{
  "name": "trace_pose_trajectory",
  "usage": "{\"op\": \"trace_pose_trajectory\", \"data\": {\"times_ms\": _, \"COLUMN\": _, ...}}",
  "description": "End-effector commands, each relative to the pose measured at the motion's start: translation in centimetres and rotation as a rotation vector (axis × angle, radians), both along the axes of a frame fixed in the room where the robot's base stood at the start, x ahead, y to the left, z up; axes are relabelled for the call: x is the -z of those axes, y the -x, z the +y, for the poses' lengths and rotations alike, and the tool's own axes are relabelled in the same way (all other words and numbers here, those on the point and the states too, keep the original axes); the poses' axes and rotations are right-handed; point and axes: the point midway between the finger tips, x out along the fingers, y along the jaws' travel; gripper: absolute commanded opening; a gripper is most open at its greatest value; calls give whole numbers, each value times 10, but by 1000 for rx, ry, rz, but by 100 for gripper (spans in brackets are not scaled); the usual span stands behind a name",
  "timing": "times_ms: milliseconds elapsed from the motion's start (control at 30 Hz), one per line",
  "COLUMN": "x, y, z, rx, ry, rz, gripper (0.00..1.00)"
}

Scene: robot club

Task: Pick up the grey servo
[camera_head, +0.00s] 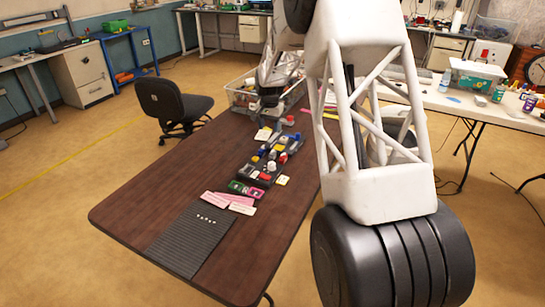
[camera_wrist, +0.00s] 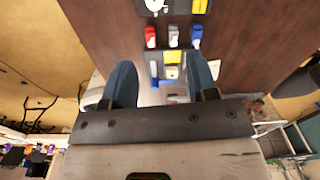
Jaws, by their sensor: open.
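My gripper (camera_wrist: 159,62) is open in the wrist view, its two blue-grey fingers spread apart with nothing held between them. Past the fingertips, a small grey-white piece (camera_wrist: 173,37), which looks like the grey servo, sits between a red piece (camera_wrist: 150,36) and a blue piece (camera_wrist: 195,36). In the head view my gripper (camera_head: 267,108) hangs over the far end of the dark table (camera_head: 140,200), beyond the row of small coloured parts. I cannot tell the grey servo apart from its neighbours in that view.
A yellow piece (camera_wrist: 172,57) and a white piece lie nearer the fingers. In the head view, pink and white cards (camera_head: 240,207) and a grey ribbed mat (camera_head: 187,240) lie nearer. A clear bin (camera_head: 240,96) stands at the table's far end. The table's left side is clear.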

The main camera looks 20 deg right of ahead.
Motion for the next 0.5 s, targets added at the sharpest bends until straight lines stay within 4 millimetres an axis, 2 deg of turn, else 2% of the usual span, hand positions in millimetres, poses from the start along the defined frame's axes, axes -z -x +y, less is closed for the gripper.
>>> {"op": "trace_pose_trajectory", "data": {"times_ms": 33, "x": 13, "y": -10, "z": -4, "rx": 12, "ry": -1, "rz": 6, "gripper": 53}}
{"op": "trace_pose_trajectory", "data": {"times_ms": 200, "x": 49, "y": -39, "z": -17, "rx": 53, "ry": -5, "rz": 18, "gripper": 53}}
{"op": "trace_pose_trajectory", "data": {"times_ms": 500, "x": 108, "y": -80, "z": -36, "rx": 117, "ry": -9, "rz": 36, "gripper": 53}}
